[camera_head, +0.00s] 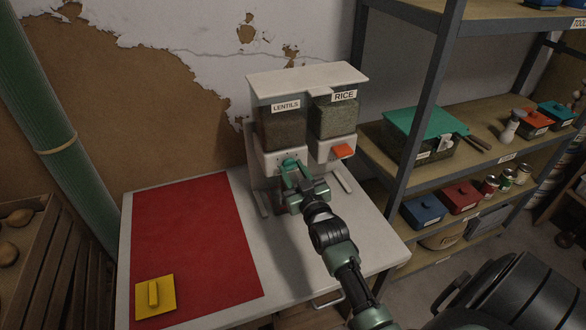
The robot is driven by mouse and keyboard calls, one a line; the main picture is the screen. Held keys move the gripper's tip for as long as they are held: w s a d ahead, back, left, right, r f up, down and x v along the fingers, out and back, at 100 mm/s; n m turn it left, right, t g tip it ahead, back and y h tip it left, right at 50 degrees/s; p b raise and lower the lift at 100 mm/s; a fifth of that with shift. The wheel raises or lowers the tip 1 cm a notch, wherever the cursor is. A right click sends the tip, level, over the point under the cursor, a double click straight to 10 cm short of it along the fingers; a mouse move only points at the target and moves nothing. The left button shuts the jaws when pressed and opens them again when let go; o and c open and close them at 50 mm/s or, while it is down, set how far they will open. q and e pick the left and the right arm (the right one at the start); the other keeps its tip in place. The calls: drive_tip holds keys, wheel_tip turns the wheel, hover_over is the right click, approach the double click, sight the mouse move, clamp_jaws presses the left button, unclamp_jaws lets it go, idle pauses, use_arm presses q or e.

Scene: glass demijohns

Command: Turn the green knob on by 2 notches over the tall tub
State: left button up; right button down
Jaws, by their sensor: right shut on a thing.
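A two-bin dispenser with a white lid (308,79) stands at the back of the white table. Its left bin is labelled LENTILS (286,106) and its right bin RICE (344,97). The green knob (289,164) is on the front below the lentils bin. An orange knob (343,151) is below the rice bin. My right gripper (295,177) is shut on the green knob, and its arm reaches in from the lower right. I cannot make out a tall tub; the space under the lentils outlet is largely hidden by my gripper. My left gripper is not in view.
A red mat (190,245) covers the table's left part, with a yellow lid (155,297) on its front-left corner. A green pipe (60,140) and wooden crate (40,265) stand at left. Shelves (408,182) with containers stand at right. The mat is otherwise clear.

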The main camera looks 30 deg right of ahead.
drive_tip(key=m, duration=0.3)
drive_tip(key=shift+m+p, duration=0.3)
drive_tip(key=shift+p, duration=0.1)
drive_tip(key=shift+f+m, duration=0.15)
drive_tip(key=shift+m, duration=1.65)
drive_tip(key=c, duration=0.9)
unclamp_jaws()
drive_tip(key=shift+p, duration=0.3)
drive_tip(key=shift+s, duration=0.1)
drive_tip(key=b+v, duration=0.2)
drive_tip(key=v, duration=0.5)
drive_tip(key=shift+s, duration=0.3)
drive_tip(key=shift+a, duration=0.15)
